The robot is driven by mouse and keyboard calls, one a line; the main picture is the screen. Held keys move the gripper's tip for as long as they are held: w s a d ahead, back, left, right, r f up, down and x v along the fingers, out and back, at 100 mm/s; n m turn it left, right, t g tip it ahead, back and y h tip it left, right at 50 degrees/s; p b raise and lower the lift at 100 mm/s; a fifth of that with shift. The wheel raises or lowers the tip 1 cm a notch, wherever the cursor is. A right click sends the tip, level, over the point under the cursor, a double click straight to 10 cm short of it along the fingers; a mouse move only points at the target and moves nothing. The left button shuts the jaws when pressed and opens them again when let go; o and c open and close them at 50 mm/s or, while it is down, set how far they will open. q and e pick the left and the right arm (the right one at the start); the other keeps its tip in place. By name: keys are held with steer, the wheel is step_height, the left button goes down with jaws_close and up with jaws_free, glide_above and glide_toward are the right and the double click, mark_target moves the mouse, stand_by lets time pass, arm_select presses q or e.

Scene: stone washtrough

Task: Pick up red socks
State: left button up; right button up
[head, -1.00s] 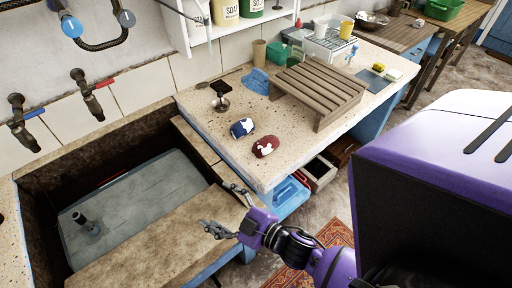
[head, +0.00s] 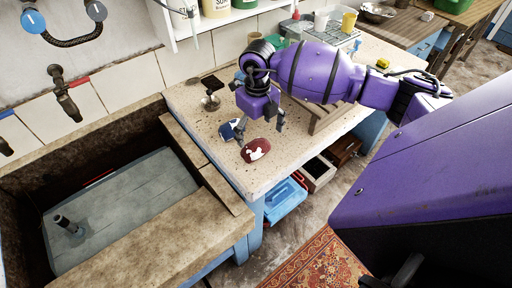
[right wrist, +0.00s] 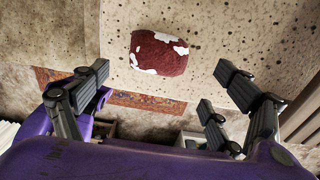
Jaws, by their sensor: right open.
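The red socks (head: 256,150), a rolled dark-red bundle with white patches, lie on the speckled counter near its front left corner. They also show whole in the right wrist view (right wrist: 160,53), beyond the fingers. My right gripper (head: 260,122) hangs over the counter, fingers pointing down, just behind the red socks in the head view. In the right wrist view my right gripper (right wrist: 160,85) is open, its fingers spread wide with nothing between them. A blue and white sock bundle (head: 230,130) lies beside the red one, partly hidden by a finger. My left gripper is out of view.
The stone trough (head: 195,230) with a grey basin floor lies to the left. A small metal stand (head: 210,102) is behind the socks. A wooden rack (head: 330,118) stands to the right, partly behind my arm.

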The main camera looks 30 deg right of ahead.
mark_target(256, 144)
steer(key=f, duration=0.5)
steer(key=shift+w+a+f+p, duration=0.1)
steer(key=shift+a+f+p, duration=0.2)
steer(key=shift+f, duration=0.1)
steer(key=c, duration=1.4)
